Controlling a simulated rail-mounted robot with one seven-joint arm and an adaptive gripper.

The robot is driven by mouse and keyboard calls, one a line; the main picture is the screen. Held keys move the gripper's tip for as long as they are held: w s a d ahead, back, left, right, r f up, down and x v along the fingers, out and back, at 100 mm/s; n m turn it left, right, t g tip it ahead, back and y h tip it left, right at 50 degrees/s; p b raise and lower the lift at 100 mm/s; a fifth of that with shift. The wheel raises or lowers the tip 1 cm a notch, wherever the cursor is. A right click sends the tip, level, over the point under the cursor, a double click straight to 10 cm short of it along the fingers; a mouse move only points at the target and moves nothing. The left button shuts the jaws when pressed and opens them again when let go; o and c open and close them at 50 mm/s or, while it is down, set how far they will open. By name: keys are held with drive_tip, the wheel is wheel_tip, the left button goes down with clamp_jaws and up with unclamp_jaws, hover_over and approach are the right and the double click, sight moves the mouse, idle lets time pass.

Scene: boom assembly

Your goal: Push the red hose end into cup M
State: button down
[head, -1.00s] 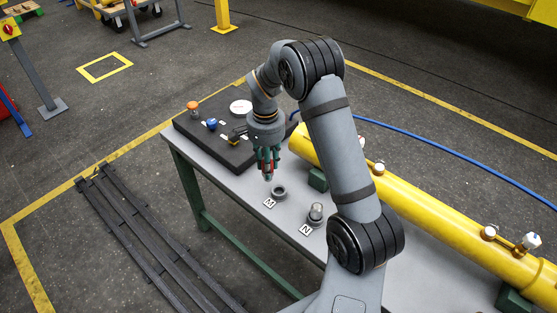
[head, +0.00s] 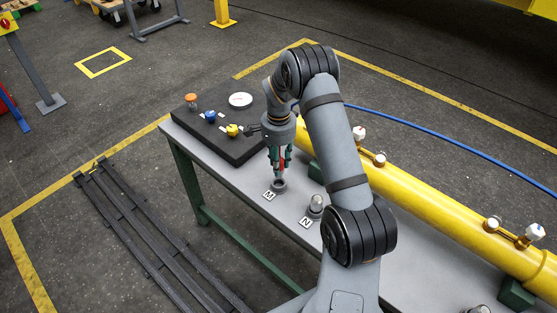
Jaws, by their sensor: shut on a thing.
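My gripper (head: 280,168) points down and is shut on the red hose end (head: 284,161), which shows as a red strip between the green fingers. Cup M (head: 279,187) is a small dark ring on the grey table, with the "M" label (head: 269,196) in front of it. The fingertips are right over the cup's back rim. The fingers hide the lower tip of the hose end, so I cannot tell whether it is inside the cup or just above it.
Cup N (head: 316,205), with a pale piece in it, stands to the right by my arm. A yellow boom (head: 430,199) lies along the table's right side. A black board (head: 221,141) with coloured caps lies at the table's far left end.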

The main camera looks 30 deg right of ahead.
drive_tip(key=shift+f+b, duration=2)
drive_tip(key=shift+f, duration=0.5)
drive_tip(key=c, duration=1.3)
unclamp_jaws()
drive_tip(key=shift+o, duration=0.2)
drive_tip(key=shift+r, duration=0.1)
wheel_tip(320, 180, up, 12)
drive_tip(key=shift+f, duration=0.1)
